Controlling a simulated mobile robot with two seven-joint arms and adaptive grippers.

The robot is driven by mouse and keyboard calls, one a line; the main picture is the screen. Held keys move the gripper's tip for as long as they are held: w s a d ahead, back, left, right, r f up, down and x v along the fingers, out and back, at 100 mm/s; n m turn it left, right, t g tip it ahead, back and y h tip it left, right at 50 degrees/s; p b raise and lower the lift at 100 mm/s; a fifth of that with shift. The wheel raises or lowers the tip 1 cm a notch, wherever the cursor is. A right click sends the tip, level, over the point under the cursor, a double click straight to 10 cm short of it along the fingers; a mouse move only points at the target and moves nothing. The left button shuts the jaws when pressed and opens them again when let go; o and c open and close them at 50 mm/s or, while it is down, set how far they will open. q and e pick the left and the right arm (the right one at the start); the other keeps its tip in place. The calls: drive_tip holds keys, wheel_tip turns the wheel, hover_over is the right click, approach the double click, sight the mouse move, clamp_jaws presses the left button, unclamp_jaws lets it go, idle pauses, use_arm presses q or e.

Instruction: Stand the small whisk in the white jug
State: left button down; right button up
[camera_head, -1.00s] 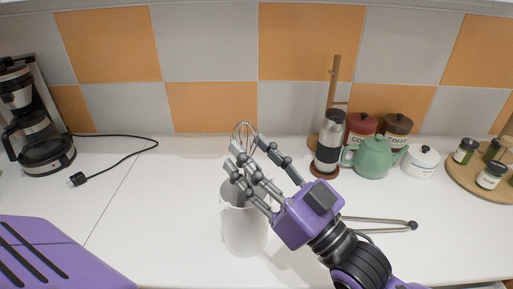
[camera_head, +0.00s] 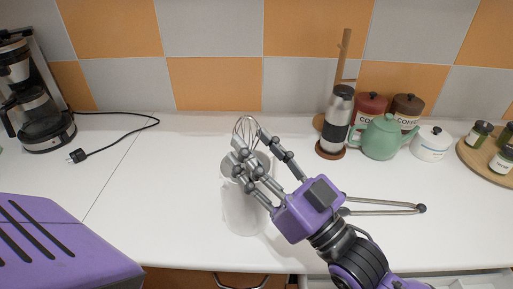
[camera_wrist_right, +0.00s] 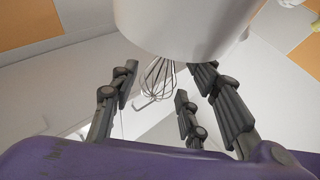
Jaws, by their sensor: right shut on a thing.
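The white jug (camera_head: 240,210) stands upright on the counter at the centre of the head view. In the right wrist view its pale wall (camera_wrist_right: 180,25) fills the top. The small whisk (camera_head: 246,126) has its wire loops up above the jug's rim; the loops also show between the fingers in the right wrist view (camera_wrist_right: 158,75). My right gripper (camera_head: 258,163) is shut on the whisk, with its fingers over the jug's mouth. The fingers hide the whisk's handle, so I cannot tell how far it reaches into the jug. My left gripper is not in view.
Metal tongs (camera_head: 385,211) lie right of my right wrist. Behind stand a steel and black grinder (camera_head: 337,118), a green teapot (camera_head: 380,138), canisters and a lidded white pot (camera_head: 431,143). A coffee maker (camera_head: 38,115) and black cable (camera_head: 112,146) are at left. The counter left of the jug is clear.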

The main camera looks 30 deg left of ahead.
drive_tip(key=o, duration=1.2)
drive_tip(key=shift+o, duration=0.2)
drive_tip(key=v, duration=1.2)
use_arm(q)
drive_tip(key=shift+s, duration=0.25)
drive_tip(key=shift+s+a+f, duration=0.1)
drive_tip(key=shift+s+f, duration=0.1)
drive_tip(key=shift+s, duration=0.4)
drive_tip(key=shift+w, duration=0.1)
